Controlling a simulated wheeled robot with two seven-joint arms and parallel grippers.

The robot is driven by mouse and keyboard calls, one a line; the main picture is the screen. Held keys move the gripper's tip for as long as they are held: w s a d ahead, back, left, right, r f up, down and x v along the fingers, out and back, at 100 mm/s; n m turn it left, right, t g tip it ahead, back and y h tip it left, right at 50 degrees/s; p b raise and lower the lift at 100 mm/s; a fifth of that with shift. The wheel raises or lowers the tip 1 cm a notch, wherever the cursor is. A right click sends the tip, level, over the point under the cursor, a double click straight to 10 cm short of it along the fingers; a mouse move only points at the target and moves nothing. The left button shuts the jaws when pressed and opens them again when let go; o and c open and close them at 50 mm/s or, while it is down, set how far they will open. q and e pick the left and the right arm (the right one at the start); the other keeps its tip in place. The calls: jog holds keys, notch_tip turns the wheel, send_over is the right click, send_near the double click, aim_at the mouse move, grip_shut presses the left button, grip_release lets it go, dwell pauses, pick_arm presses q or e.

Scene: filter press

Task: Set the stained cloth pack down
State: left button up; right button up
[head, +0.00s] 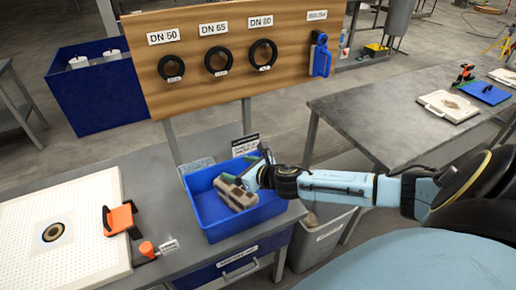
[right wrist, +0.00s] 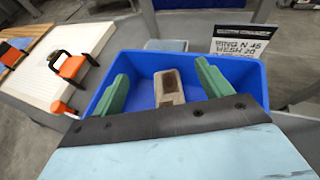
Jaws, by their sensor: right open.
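The cloth pack, a beige-brown block with a dark brown patch on top, lies in the blue bin (head: 205,232) on the grey bench. It shows in the head view (head: 238,194) and the right wrist view (right wrist: 170,98). My right gripper (head: 256,176) reaches over the bin from the right. In the right wrist view its two green fingers (right wrist: 165,84) stand apart on either side of the pack, with visible gaps. The pack's near end is hidden by the gripper body. My left gripper is not in view.
A white perforated plate (head: 95,195) with a ringed hole and an orange clamp (head: 121,218) are left of the bin. A wooden board (head: 230,45) with black rings stands behind. A grey crate (head: 318,235) is below right. The right table (head: 375,115) has free room.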

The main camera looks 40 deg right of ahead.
jog(key=v, duration=1.1)
